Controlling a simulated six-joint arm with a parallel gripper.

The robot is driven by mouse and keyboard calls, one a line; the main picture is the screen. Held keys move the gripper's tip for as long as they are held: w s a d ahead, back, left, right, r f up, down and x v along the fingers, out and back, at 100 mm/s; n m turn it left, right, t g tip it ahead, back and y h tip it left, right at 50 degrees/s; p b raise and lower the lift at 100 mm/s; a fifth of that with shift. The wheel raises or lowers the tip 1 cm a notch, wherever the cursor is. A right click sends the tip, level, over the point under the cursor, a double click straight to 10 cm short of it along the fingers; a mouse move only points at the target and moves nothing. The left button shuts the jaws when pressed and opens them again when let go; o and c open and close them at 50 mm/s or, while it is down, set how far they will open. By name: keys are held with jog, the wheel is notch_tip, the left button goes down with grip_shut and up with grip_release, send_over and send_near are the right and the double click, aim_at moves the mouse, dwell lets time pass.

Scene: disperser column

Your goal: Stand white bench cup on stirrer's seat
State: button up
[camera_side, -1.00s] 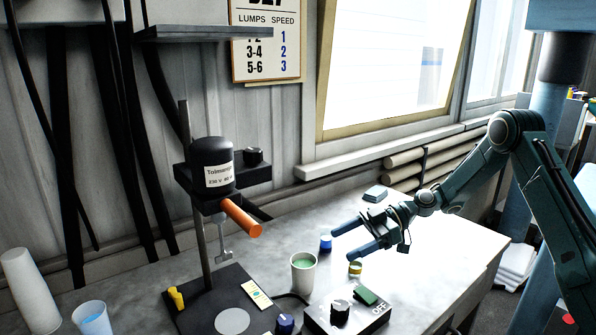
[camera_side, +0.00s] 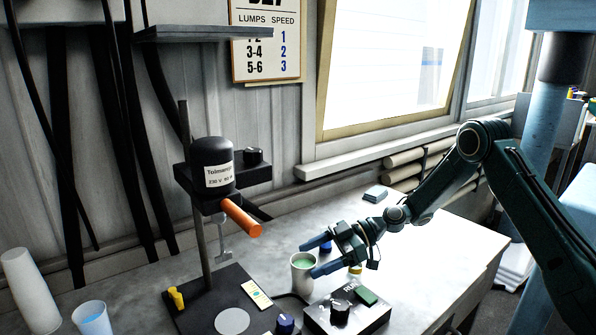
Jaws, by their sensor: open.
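The white bench cup (camera_side: 302,278) stands upright on the bench, with green content showing at its top. My gripper (camera_side: 311,260) is open at the cup, with one finger at the far side of its rim and the other across its near right side. I cannot tell whether the fingers touch it. The stirrer (camera_side: 213,165) stands left of the cup, with a dark motor head on a post, an orange handle (camera_side: 240,216) and a short shaft below. Its seat is the pale round disc (camera_side: 232,321) on the black base (camera_side: 190,318), and it is empty.
A control box (camera_side: 346,311) with a knob and green switch sits in front of the cup. A small blue-capped jar and a yellow jar (camera_side: 355,269) are near my gripper. A yellow clamp (camera_side: 176,297) stands on the base. Cups (camera_side: 92,318) are at left.

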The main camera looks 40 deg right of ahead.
aim_at(296, 267)
jog(key=shift+x, duration=2.6)
jog(key=shift+f, duration=0.1)
jog(key=c, duration=1.2)
jog(key=shift+o, duration=0.2)
jog(key=shift+d, duration=0.1)
notch_tip(296, 267, up, 20)
